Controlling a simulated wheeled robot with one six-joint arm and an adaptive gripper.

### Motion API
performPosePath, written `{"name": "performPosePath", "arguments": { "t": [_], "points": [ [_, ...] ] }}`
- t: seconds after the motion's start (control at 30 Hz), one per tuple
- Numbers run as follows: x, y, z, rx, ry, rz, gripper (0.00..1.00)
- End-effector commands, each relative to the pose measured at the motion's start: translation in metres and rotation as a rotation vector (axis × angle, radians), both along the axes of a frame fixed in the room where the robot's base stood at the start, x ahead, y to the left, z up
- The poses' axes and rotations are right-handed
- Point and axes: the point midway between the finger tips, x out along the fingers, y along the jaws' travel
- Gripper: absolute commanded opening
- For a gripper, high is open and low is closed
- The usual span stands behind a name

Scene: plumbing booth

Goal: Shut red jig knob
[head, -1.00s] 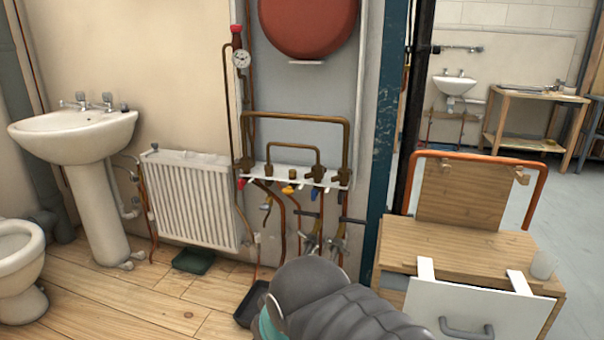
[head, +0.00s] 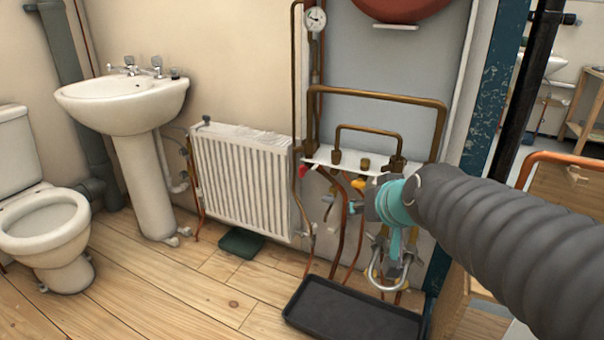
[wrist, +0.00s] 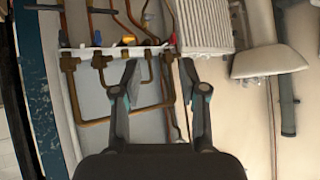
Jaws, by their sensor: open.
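The red knob (head: 302,170) is at the left end of the white valve rail (head: 322,158), below the brass pipe loops. It is small, and how far it is turned cannot be made out. In the wrist view the red knob (wrist: 173,39) shows near the top, beyond my fingers and a little right of the gap between them. My gripper (wrist: 160,75) is open and empty, its two fingers spread in front of the pipe loops and apart from the knob. In the head view my wrist hides most of the gripper and the right part of the rail.
A yellow knob (wrist: 128,38) and a blue knob (wrist: 65,42) sit along the same rail. Copper pipes run below it. The white radiator (head: 242,180) stands close left of the red knob. A black tray (head: 350,312) lies on the floor below.

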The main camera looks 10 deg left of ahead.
Motion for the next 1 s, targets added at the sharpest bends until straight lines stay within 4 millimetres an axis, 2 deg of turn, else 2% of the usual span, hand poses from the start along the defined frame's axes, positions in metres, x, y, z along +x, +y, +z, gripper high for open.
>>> {"name": "performPosePath", "arguments": {
  "t": [0.03, 0.2, 0.37, 0.5, 0.67, 0.8, 1.0],
  "points": [
    [0.026, 0.015, 0.001, 0.019, -0.042, 0.01, 0.43],
    [0.105, 0.058, 0.013, 0.071, -0.204, 0.0, 0.43],
    [0.17, 0.097, 0.013, 0.101, -0.342, -0.042, 0.43],
    [0.218, 0.129, 0.0, 0.102, -0.443, -0.112, 0.43],
    [0.261, 0.16, -0.03, 0.073, -0.538, -0.218, 0.43],
    [0.284, 0.185, -0.068, 0.02, -0.603, -0.325, 0.43],
    [0.295, 0.21, -0.124, -0.084, -0.659, -0.47, 0.43]
  ]
}}
